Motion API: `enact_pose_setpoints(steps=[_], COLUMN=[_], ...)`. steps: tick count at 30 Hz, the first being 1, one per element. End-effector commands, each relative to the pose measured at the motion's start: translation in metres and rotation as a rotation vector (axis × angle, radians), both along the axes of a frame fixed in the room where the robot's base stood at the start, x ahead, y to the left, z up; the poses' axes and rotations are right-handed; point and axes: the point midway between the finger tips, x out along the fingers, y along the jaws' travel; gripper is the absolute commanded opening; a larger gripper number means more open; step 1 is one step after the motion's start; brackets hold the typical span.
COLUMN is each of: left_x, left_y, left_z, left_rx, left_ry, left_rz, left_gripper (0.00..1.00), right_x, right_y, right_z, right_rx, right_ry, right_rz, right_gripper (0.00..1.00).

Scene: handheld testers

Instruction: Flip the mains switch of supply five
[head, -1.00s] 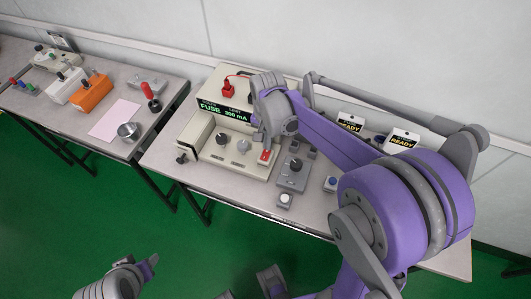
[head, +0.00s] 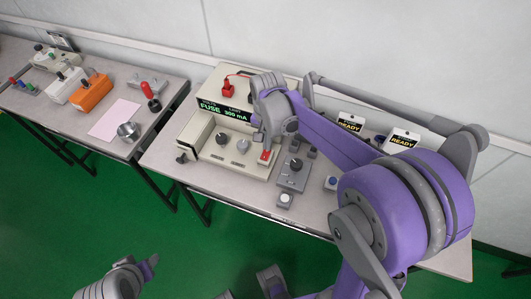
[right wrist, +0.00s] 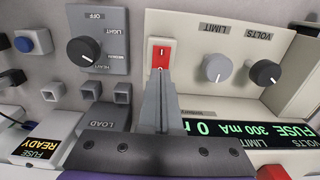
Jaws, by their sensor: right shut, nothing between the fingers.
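The bench supply (head: 207,140) is a cream box with a sloped panel, two knobs and a red rocker mains switch (head: 265,156) at its right end. No number five is legible on it. In the right wrist view the red switch (right wrist: 161,53) sits in a white frame with marks on it. My right gripper (head: 268,143) is shut and empty, its tips right at the switch; the fingers (right wrist: 158,80) cover its lower part in the wrist view. I cannot tell whether they touch. My left gripper (head: 150,260) is low at the left, away from the bench.
The supply's display (head: 225,110) reads FUSE 300 mA. A grey load box (head: 293,172) with a knob stands close to its right. A left table holds an orange box (head: 91,93), a pink sheet (head: 115,119) and a metal cup (head: 128,131).

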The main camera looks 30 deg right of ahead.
Motion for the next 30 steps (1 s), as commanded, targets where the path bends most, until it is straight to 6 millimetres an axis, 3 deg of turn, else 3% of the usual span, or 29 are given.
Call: enact_pose_setpoints(steps=[30], left_x=[-0.002], left_y=[0.0], left_z=[-0.011], left_rx=[0.0], left_ry=[0.004], left_rz=[0.0], left_gripper=[0.5], right_x=[0.0], right_y=[0.0], right_z=[-0.015], right_rx=[0.0], right_ry=[0.0], right_rz=[0.0], right_gripper=[0.0])
